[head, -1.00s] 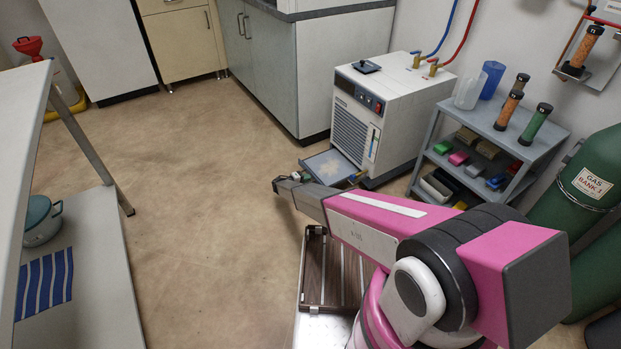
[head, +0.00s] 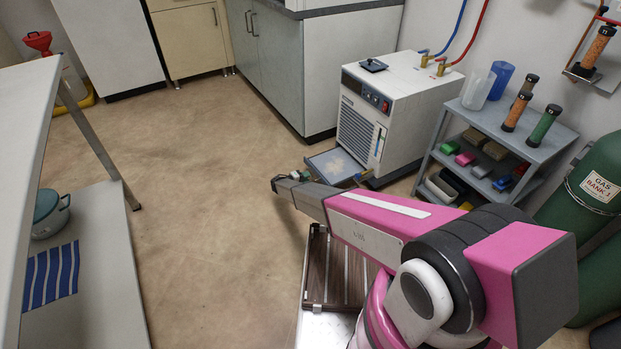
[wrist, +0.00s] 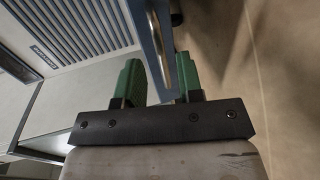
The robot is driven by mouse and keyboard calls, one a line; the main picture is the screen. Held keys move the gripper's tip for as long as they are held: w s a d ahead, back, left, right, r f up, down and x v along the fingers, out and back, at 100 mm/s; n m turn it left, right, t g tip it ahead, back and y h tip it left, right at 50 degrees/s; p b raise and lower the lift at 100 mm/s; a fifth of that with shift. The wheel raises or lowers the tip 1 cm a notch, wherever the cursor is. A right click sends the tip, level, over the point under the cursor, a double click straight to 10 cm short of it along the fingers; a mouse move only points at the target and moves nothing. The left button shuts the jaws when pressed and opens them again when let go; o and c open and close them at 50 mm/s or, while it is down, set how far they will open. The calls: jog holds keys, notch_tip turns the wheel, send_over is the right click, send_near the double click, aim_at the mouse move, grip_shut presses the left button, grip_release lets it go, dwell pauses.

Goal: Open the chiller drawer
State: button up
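The chiller (head: 368,125) is a white box with a grille, standing on the floor at the back. Its drawer (head: 322,165), a shallow grey-blue tray, is pulled out at floor level, its pale inside showing. In the wrist view, the drawer's blue edge (wrist: 157,48) runs between the two green fingers of my gripper (wrist: 162,85), with the chiller grille at upper left. The fingers are apart with blue parts between them; whether they press on these is unclear.
A grey shelf cart (head: 500,130) with bottles and small boxes stands right of the chiller. Green gas cylinders (head: 590,190) are at the right edge. Blue and red hoses rise from the chiller. A table (head: 100,250) is at left. The floor between is clear.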

jog(key=v, duration=0.7)
dwell(0.3)
jog(key=s+d+r+m+g+y, duration=0.2)
jog(key=s+d+r+g, duration=0.3)
jog(key=d+r, duration=0.65)
jog(key=s+d+r+m+g+y, duration=0.1)
jog(key=s+d+r+m+g, duration=0.15)
jog(key=s+d+r, duration=0.65)
jog(key=s+d+r+m+y, duration=0.1)
jog(key=s+d+r+y, duration=0.3)
jog(key=s+d+r, duration=0.4)
jog(key=s+d+r+m+g+y, duration=0.1)
jog(key=s+d+r+y, duration=0.4)
jog(key=s+d+r, duration=0.4)
notch_tip(320, 180, up, 5)
jog(key=shift+s+m+y, duration=0.3)
jog(key=shift+s+m, duration=0.05)
jog(key=shift+s, duration=0.8)
jog(key=shift+g, duration=0.35)
